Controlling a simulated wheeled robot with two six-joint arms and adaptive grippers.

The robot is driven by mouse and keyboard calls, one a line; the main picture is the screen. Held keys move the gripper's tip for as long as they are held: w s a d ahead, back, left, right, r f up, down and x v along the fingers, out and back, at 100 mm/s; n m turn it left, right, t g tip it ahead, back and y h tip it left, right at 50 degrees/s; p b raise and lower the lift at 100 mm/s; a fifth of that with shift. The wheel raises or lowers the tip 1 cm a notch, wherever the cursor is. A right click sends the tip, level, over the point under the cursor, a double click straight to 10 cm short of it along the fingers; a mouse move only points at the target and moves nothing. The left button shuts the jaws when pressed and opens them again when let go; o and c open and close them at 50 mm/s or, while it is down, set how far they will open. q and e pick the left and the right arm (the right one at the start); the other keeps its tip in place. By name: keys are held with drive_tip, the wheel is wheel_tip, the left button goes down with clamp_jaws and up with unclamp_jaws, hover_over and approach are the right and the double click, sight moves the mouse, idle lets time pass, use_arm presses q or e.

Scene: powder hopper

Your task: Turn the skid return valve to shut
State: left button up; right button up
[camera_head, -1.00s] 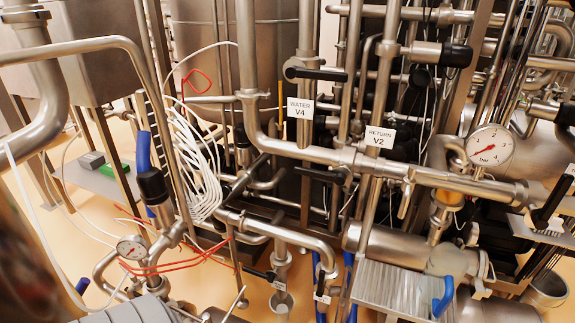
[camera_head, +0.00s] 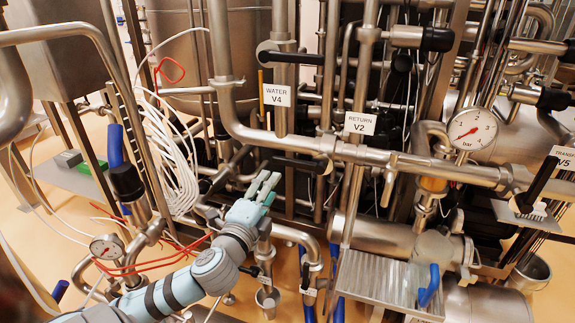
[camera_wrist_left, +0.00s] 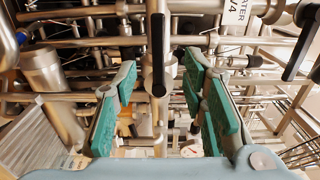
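The white RETURN V2 label (camera_head: 360,123) hangs on an upright steel pipe in the head view. Below and left of it, a black lever (camera_head: 292,166) lies roughly level under the thick cross pipe; it appears to be the return valve's handle. My left gripper (camera_head: 265,184) is just left of and below this lever, fingers pointing up toward it. In the left wrist view the green-padded fingers (camera_wrist_left: 160,108) stand wide apart, with a dark lever (camera_wrist_left: 158,60) between them, farther ahead. No contact shows. My right gripper is in neither view.
The WATER V4 label (camera_head: 277,95) and its black lever (camera_head: 305,58) are above my gripper. A pressure gauge (camera_head: 472,130) and the black V5 lever (camera_head: 538,182) are at the right. White cables (camera_head: 172,155) hang at the left. Pipes crowd the area closely.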

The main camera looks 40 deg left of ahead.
sight(286, 164)
use_arm(q)
drive_tip(key=x, duration=1.3)
drive_tip(key=shift+f+b, duration=0.1)
drive_tip(key=shift+b, duration=0.25)
clamp_jaws()
